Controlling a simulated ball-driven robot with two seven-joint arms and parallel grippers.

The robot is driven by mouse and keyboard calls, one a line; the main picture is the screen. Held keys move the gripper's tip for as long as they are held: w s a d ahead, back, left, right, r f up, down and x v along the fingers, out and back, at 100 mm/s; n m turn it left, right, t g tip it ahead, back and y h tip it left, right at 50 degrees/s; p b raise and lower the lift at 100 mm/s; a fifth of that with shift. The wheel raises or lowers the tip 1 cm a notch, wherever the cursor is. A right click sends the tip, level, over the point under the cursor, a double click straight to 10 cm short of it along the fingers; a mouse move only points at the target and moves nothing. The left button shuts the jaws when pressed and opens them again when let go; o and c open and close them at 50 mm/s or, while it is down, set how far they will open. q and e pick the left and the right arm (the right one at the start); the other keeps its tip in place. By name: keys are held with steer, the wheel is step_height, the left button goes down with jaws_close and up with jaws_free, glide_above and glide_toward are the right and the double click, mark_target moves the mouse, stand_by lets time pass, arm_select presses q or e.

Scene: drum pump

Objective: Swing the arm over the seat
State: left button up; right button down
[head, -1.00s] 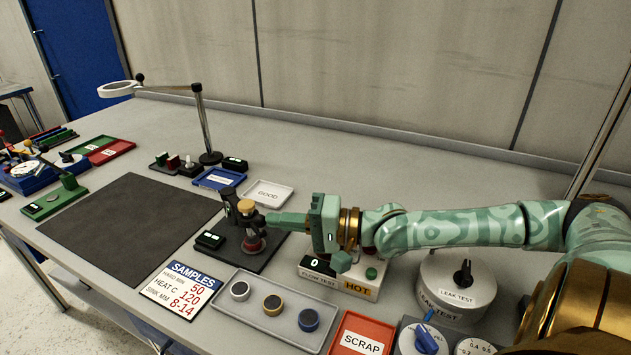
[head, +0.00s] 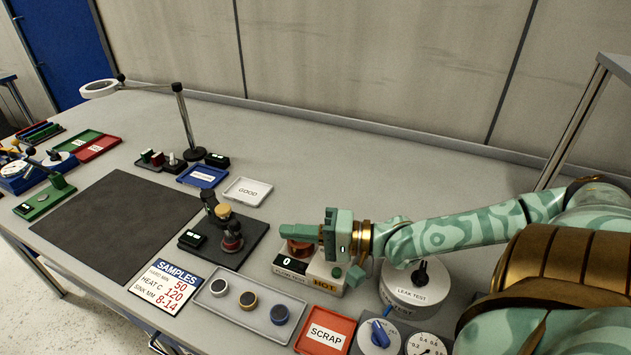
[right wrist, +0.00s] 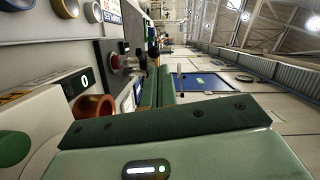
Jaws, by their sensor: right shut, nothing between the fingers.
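The small test stand (head: 262,240) has a black base, a black upright post (head: 209,199), a tan knob (head: 222,211) and a dark red round part (head: 232,237) beneath. In the right wrist view the red part (right wrist: 125,62) shows beside a metal piece. I cannot tell which part is the swing arm or whether it lies over the seat. My right gripper (head: 284,232) is shut and empty, to the right of the stand and above the flow test box (head: 330,283). A copper ring (head: 300,247) on that box shows partly behind the fingers; it also shows in the right wrist view (right wrist: 92,108). My left gripper is not in view.
A sample tray (head: 213,304) with several rings, a red SCRAP tray (head: 325,331) and a LEAK TEST unit (head: 412,294) stand in front. The white GOOD tray (head: 248,191) and blue tray (head: 203,177) lie behind the stand. The dark mat (head: 115,225) at left is bare.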

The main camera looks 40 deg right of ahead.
steer(key=shift+s+d+r+p, duration=0.1)
steer(key=shift+s+p, duration=0.2)
steer(key=shift+s, duration=0.35)
steer(key=shift+s+d+r+p, duration=0.1)
steer(key=shift+s+p, duration=0.2)
steer(key=shift+s, duration=0.3)
steer(key=shift+s+a+f, duration=0.1)
steer(key=shift+s, duration=0.3)
steer(key=shift+f, duration=0.1)
